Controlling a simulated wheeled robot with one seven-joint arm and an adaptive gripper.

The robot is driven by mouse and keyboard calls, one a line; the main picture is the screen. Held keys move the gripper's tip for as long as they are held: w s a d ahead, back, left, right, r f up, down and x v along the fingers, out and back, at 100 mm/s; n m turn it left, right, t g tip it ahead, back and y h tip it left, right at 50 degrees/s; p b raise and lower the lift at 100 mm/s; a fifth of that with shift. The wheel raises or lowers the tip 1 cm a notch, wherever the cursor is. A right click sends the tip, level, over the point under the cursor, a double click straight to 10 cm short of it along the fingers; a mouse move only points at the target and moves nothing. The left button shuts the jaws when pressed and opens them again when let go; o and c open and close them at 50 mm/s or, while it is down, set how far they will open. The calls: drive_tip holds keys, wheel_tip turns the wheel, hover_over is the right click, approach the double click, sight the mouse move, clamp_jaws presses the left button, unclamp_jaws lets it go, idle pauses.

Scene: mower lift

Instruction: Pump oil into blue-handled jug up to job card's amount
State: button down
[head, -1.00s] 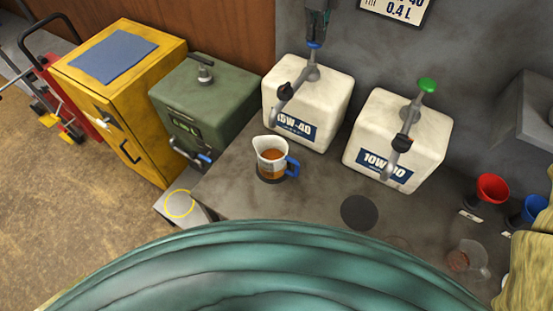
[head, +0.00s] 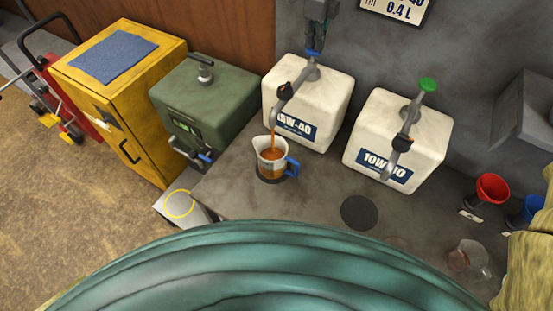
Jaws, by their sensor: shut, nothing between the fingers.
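The blue-handled jug (head: 271,163) stands upright on the bench under the spout of the 15W-40 container (head: 322,92). Amber oil is in the jug, and a stream of oil (head: 272,142) runs from the spout into it. My gripper (head: 315,48) is at the top edge of the view, on top of the blue pump knob (head: 313,55). It is shut, with nothing between its fingers. The job card (head: 397,8) on the wall is cut off by the frame; "0.4 L" can be read. The exact oil level is too small to read.
A 10W-40 container (head: 399,130) with a green-knobbed pump stands to the right. A green container (head: 207,100) and yellow cabinet (head: 120,85) are left. Red (head: 491,188) and blue (head: 529,209) funnels and a clear jug (head: 470,258) are right. A dark round pad (head: 359,212) is empty.

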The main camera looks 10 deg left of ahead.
drive_tip(key=shift+f, duration=1.2)
drive_tip(key=shift+r, duration=0.15)
idle(0.4)
drive_tip(key=shift+r, duration=3.35)
wheel_tip(320, 180, up, 6)
